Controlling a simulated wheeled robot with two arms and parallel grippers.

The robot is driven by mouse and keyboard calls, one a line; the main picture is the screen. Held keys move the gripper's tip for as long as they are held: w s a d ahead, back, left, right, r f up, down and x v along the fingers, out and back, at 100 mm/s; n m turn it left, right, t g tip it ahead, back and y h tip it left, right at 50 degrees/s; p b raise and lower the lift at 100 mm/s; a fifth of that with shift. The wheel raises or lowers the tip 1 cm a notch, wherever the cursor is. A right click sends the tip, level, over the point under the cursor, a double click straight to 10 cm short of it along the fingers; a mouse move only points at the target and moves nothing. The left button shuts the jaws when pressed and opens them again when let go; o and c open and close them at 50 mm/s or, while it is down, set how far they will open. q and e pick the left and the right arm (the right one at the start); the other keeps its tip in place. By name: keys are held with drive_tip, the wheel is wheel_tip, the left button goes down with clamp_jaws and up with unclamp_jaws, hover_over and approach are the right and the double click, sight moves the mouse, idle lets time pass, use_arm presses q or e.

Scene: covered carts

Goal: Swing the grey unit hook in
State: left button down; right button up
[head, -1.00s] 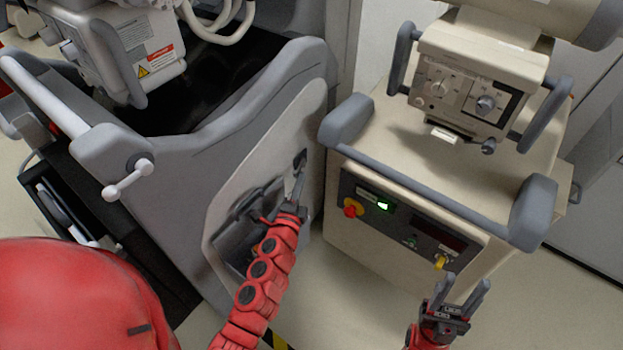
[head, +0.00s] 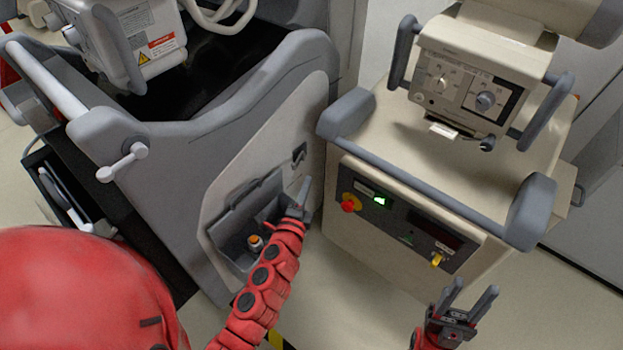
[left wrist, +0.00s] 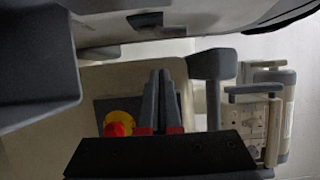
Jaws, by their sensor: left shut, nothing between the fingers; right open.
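The grey unit (head: 215,135) stands at left in the head view, with a pale panel on its side. A small dark hook-like fitting (head: 299,153) sits in a slot high on this panel; its exact swing position is too small to tell. A dark fitting (left wrist: 147,19) also shows on the panel at the top of the left wrist view. My left gripper (head: 306,187) is shut and empty, just below the fitting and apart from it. Its fingers (left wrist: 158,98) lie together in the left wrist view. My right gripper (head: 471,293) is open and empty at the lower right.
An open recess (head: 232,262) with a grey flap and an orange-topped knob (head: 255,243) lies left of my left gripper. A beige cart (head: 365,240) with a red knob (head: 350,204) stands close on the right. A narrow gap separates the units.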

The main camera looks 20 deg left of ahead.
sight(298, 162)
use_arm(q)
drive_tip(key=s, duration=0.5)
drive_tip(key=w+d+f+g+y+b, duration=0.2)
drive_tip(key=w+d+f+y+b, duration=0.1)
drive_tip(key=w+f+y+b, duration=0.3)
drive_tip(key=s+d+r+n+g+y+b, duration=0.2)
drive_tip(key=s+d+r+n+y+b, duration=0.1)
drive_tip(key=d+n+y+b, duration=0.3)
drive_tip(key=w+a+r+b, duration=0.1)
drive_tip(key=w+a+r, duration=0.1)
drive_tip(key=w+a, duration=0.4)
drive_tip(key=shift+w+a+r+n+y, duration=0.3)
drive_tip(key=shift+a+n+y, duration=0.1)
drive_tip(key=shift+a, duration=1.9)
